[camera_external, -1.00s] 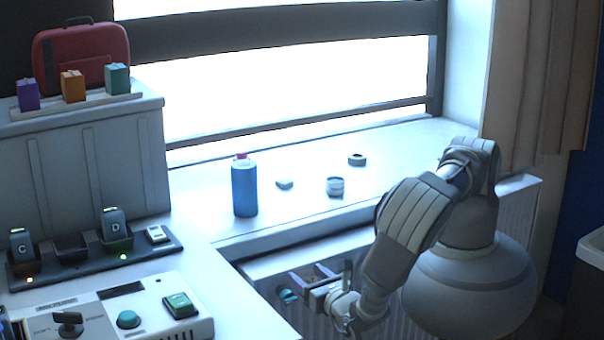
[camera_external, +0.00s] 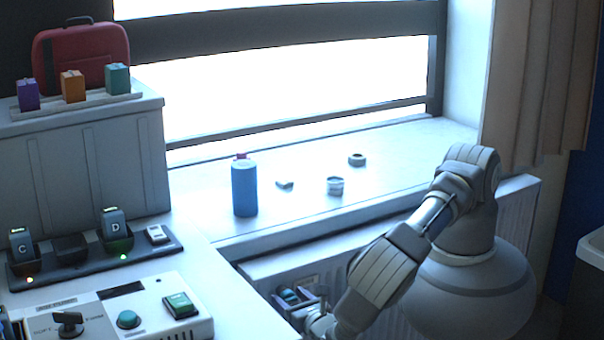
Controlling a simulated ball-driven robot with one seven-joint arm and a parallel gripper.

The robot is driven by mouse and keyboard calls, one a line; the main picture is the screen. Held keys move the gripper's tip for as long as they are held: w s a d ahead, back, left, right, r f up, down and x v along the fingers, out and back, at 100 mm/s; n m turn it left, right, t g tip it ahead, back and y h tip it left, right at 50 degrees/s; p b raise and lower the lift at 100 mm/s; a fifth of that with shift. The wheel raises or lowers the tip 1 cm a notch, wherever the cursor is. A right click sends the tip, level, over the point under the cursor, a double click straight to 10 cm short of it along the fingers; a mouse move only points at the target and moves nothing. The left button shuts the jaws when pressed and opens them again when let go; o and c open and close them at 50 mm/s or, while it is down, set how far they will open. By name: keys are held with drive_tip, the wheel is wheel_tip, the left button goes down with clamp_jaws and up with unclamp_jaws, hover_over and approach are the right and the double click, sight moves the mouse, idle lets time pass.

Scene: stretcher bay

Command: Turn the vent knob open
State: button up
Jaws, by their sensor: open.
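No knob in view is clearly marked as the vent knob. A dark knob (camera_external: 68,322) with a bar-shaped grip sits on the pale control panel (camera_external: 95,302) at the lower left; the small lettering around it is too blurred to read. My gripper (camera_external: 297,298) is low in front of the radiator, below the window sill, well to the right of that panel. It is open. Small teal and dark parts (camera_external: 287,296) show at its fingers; I cannot tell what they are or whether the fingers touch them.
A teal button (camera_external: 128,319) and a green block (camera_external: 180,305) are on the panel. Behind it is a dark charger (camera_external: 70,268) with units C and D. A blue bottle (camera_external: 244,188) and small items stand on the sill (camera_external: 390,160). The radiator (camera_external: 515,205) runs below.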

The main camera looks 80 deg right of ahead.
drive_tip(key=c, duration=1)
drive_tip(key=shift+r+m+p, duration=0.15)
drive_tip(key=shift+m+p, duration=0.2)
drive_tip(key=shift+m, duration=0.05)
drive_tip(key=m+p, duration=0.2)
drive_tip(key=m, duration=0.1)
drive_tip(key=shift+r, duration=0.1)
drive_tip(key=m+p, duration=0.2)
drive_tip(key=m, duration=0.2)
drive_tip(key=shift+d+p, duration=0.1)
drive_tip(key=shift+p, duration=0.25)
drive_tip(key=m+p, duration=0.2)
drive_tip(key=m, duration=0.3)
drive_tip(key=shift+s+m+p, duration=0.1)
drive_tip(key=shift+m+p, duration=0.3)
drive_tip(key=shift+f+m+p, duration=0.15)
drive_tip(key=shift+m+p, duration=0.2)
drive_tip(key=shift+m, duration=0.55)
drive_tip(key=shift+f+m+p, duration=0.15)
drive_tip(key=shift+m+p, duration=0.2)
drive_tip(key=shift+m, duration=0.55)
drive_tip(key=shift+f, duration=0.1)
